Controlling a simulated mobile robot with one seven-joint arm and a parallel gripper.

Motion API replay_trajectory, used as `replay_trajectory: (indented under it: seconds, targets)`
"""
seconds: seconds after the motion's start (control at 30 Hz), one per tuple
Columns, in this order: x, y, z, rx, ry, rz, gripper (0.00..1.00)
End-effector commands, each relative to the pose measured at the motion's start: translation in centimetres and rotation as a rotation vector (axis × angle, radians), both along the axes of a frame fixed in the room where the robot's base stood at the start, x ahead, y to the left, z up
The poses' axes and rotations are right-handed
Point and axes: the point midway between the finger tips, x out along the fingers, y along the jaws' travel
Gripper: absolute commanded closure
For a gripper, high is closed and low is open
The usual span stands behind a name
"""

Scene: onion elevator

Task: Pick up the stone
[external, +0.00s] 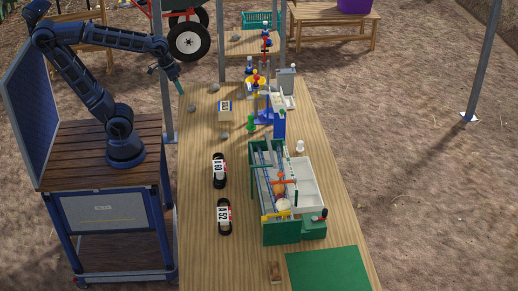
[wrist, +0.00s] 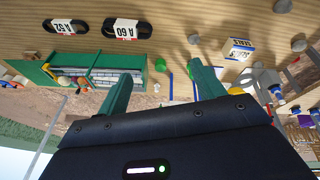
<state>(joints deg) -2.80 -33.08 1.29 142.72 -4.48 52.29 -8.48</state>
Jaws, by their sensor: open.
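Several grey stones lie on the wooden table. In the external view one stone (external: 214,87) sits near the far left of the table, and another stone (external: 224,137) lies below the small box. In the wrist view I see one stone (wrist: 282,6) at the top edge, one stone (wrist: 299,45) at the right, and one stone (wrist: 194,39) nearer the middle. The frames do not show which one is meant. My gripper (external: 178,86) is above the table's left edge. Its green fingers (wrist: 160,76) are spread apart in the wrist view, with nothing between them.
A small labelled box (external: 225,112) stands among the stones. Two black tags, A 60 (external: 219,170) and A 52 (external: 224,216), lie along the left side. A green-walled machine (external: 282,233) fills the middle. A green mat (external: 328,270) lies at the near end.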

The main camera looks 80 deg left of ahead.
Motion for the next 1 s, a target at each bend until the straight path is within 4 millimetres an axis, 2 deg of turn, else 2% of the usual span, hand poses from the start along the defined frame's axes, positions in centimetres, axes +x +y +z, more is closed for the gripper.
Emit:
replay_trajectory:
  seconds: [0.2, 0.57, 1.0]
  targets:
    - [4.2, 1.3, -2.2, -0.100, 0.075, 0.193, 0.32]
    - [10.4, 4.3, -7.2, -0.240, 0.191, 0.532, 0.32]
    - [16.4, 9.4, -15.8, -0.370, 0.329, 0.977, 0.32]
